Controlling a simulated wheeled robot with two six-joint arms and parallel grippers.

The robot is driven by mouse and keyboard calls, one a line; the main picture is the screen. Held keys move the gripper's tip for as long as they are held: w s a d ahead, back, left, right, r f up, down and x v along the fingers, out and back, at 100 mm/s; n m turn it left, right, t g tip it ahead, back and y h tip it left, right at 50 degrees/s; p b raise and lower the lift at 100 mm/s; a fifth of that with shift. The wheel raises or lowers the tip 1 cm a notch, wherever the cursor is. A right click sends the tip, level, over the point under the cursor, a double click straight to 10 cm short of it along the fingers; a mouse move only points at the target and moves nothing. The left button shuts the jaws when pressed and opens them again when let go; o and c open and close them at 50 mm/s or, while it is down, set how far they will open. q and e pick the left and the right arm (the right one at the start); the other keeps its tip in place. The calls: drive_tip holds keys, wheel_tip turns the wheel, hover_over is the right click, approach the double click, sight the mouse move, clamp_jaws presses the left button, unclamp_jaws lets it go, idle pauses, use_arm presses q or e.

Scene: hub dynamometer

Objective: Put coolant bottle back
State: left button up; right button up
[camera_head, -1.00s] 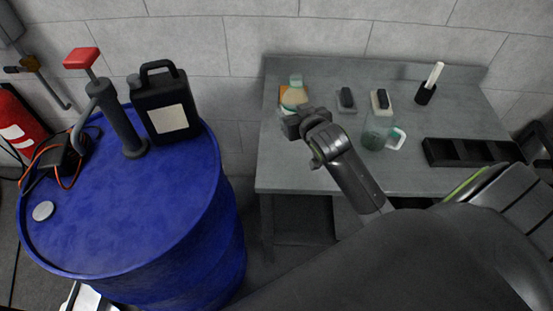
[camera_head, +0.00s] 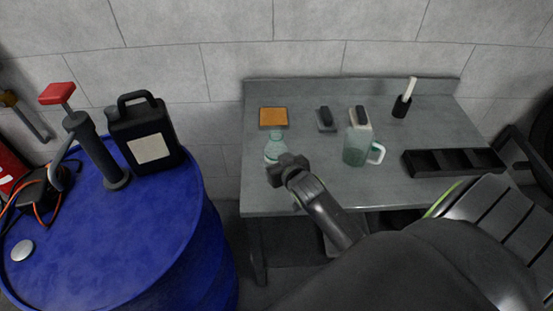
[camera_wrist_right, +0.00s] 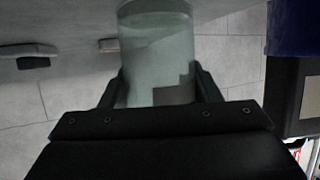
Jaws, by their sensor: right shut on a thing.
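The coolant bottle (camera_head: 274,148) is a translucent pale green bottle with a narrower top. My right gripper (camera_head: 288,170) is shut on it, and the bottle looks upright over the front left part of the grey bench (camera_head: 330,192). In the right wrist view the bottle (camera_wrist_right: 157,45) stands between the two fingers (camera_wrist_right: 160,85). Its lower part is partly hidden by the gripper in the head view, so I cannot tell whether it touches the bench. A bare orange square pad (camera_head: 273,117) lies behind it. My left gripper is not in view.
A green jug (camera_head: 356,148) with a white handle stands right of the bottle. Small dark-topped blocks (camera_head: 326,118), a black cup (camera_head: 401,107) and a black tray (camera_head: 453,162) are on the bench. A blue drum (camera_head: 120,230) with a black canister (camera_head: 145,135) stands left.

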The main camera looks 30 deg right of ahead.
drive_tip(key=shift+f, duration=0.15)
drive_tip(key=o, duration=1.1)
drive_tip(key=shift+c, duration=0.2)
drive_tip(key=shift+r, duration=0.2)
drive_tip(key=b+v, duration=0.1)
drive_tip(key=v, duration=1.1)
drive_tip(key=shift+s, duration=0.1)
